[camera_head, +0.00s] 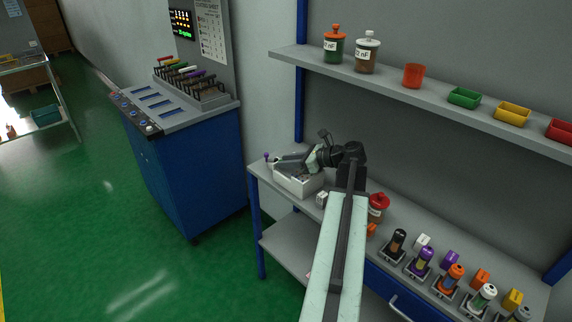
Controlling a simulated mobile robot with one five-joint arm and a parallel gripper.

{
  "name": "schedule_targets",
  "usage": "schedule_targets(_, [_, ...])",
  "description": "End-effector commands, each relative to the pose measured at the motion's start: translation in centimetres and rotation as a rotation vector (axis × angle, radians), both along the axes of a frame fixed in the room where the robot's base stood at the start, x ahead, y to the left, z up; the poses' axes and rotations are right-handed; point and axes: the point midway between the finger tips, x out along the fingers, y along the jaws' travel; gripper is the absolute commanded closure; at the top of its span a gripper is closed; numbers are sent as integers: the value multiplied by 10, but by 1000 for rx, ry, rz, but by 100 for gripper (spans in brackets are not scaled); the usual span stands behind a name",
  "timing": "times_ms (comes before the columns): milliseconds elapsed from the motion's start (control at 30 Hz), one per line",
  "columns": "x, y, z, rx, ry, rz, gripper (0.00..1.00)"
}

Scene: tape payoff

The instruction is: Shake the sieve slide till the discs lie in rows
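A pale box (297,186), which looks like the sieve unit, sits at the left end of the grey bench. A small blue-purple knob (267,156) stands at its far left side. My gripper (284,161) reaches left over the box from the dark wrist, its tip close to the knob. I cannot tell whether it touches the knob or the box, or whether its fingers are open. The gripper hides much of the box's top. I cannot make out the slide or single discs inside.
A red-lidded jar (377,207) stands right of my arm. Several coloured bottles in holders (422,262) fill the bench's right. Above, a shelf (440,95) carries jars, a red cup and small bins. A blue cabinet (190,165) stands left; green floor lies open before it.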

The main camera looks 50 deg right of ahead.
Motion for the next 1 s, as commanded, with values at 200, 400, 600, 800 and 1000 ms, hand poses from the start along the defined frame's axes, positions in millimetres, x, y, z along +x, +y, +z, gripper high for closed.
schedule_targets(200, [0,0,0,0,0,1,98])
schedule_targets(400, [0,0,0,0,0,1,100])
schedule_targets(600, [0,1,0,-1,0,1,100])
schedule_targets(800, [1,1,0,-1,0,1,100])
schedule_targets(1000, [1,1,0,-1,0,1,100])
